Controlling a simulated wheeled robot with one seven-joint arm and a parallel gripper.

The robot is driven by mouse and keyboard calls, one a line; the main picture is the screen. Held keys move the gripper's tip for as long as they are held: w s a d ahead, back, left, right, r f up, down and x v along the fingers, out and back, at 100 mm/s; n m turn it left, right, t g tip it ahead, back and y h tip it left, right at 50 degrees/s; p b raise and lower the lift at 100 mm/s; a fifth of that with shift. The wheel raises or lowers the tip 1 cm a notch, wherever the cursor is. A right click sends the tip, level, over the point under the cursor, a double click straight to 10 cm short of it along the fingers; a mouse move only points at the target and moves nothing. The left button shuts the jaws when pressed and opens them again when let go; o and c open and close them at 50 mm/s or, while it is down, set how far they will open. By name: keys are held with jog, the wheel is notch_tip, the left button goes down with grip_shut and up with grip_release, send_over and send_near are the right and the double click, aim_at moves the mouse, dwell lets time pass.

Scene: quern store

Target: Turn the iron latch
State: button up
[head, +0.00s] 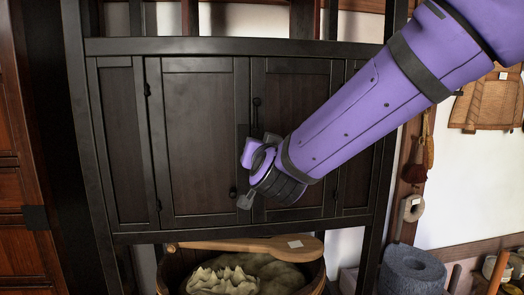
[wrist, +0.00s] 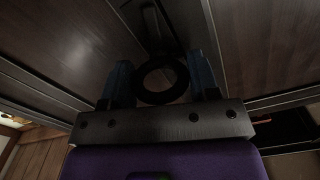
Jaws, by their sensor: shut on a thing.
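My gripper (head: 247,174) is at the seam between the two dark doors of a wooden cabinet. In the wrist view, its fingers (wrist: 160,80) stand on either side of a dark ring-shaped piece, which I take to be part of the iron latch (wrist: 141,82), and are closed on it. A dark upright bar (wrist: 152,28) shows behind and above the ring. In the head view my gripper hides the ring. The latch's exact angle is hard to tell in the dim wrist view.
The left cabinet door (head: 195,130) and right door (head: 290,100) look shut. A dark vertical handle (head: 256,112) is above my gripper. Below stands a wooden tub (head: 172,270) with pale contents and a wooden paddle (head: 285,248) across it.

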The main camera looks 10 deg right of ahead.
jog(key=m, duration=0.7)
jog(key=shift+d, duration=0.1)
jog(key=m, duration=0.3)
jog(key=shift+m, duration=0.4)
jog(key=shift+f+m, duration=0.1)
jog(key=shift+m, duration=1.6)
jog(key=o, duration=0.9)
jog(key=s, duration=1)
jog(key=shift+s, duration=0.4)
